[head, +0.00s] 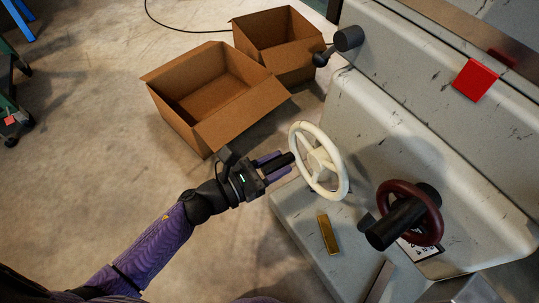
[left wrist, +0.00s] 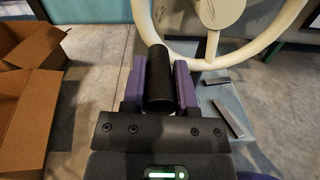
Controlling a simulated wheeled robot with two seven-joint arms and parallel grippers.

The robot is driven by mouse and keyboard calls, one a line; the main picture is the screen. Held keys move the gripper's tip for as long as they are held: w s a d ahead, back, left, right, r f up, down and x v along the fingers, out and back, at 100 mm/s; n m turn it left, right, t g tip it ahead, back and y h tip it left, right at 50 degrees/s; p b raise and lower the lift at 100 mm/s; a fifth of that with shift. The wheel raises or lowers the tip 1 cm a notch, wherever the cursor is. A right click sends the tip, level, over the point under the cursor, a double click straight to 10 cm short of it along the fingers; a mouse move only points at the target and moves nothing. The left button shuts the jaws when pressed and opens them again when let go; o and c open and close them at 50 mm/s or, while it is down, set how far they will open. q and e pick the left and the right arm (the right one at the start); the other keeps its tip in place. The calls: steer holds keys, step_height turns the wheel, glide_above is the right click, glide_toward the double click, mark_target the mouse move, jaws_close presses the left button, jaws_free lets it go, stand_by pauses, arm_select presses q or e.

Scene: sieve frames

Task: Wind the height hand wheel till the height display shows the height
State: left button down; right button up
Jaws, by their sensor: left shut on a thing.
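A cream hand wheel (head: 335,166) with spokes stands at the left end of the grey machine. My left gripper (head: 278,166) is shut on the wheel's black handle (left wrist: 160,78), which lies between the two purple fingers in the left wrist view. The wheel's rim (left wrist: 141,20) and hub fill the top of that view. A dark red hand wheel (head: 436,222) with a thick black handle (head: 396,224) is further right on the machine. A small black-and-white panel (head: 420,251) is partly hidden behind it; I cannot read any height there. My right gripper is not in view.
Two open cardboard boxes (head: 168,118) stand on the floor left of the machine. A brass-coloured bar (head: 327,234) lies on the machine's ledge. A black lever (head: 347,39) sticks out at the upper left of the machine, and a red plate (head: 474,80) is at upper right.

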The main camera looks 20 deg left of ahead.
mark_target(291, 132)
arm_select(q)
steer(key=shift+w+a+r+m, duration=0.2)
steer(key=shift+a+r+m, duration=0.2)
steer(key=shift+m, duration=0.5)
steer(key=m, duration=0.1)
steer(key=r+m, duration=0.1)
steer(key=shift+w+a+r+m+b, duration=0.2)
steer(key=shift+m+b, duration=0.1)
steer(key=shift+b, duration=0.05)
step_height(291, 132, up, 3)
steer(key=m, duration=0.4)
steer(key=shift+w+f+y, duration=0.1)
steer(key=shift+f+y, duration=0.1)
steer(key=shift+y, duration=0.1)
steer(key=shift+r+m, duration=0.75)
steer(key=shift+m, duration=0.55)
steer(key=shift+d, duration=0.1)
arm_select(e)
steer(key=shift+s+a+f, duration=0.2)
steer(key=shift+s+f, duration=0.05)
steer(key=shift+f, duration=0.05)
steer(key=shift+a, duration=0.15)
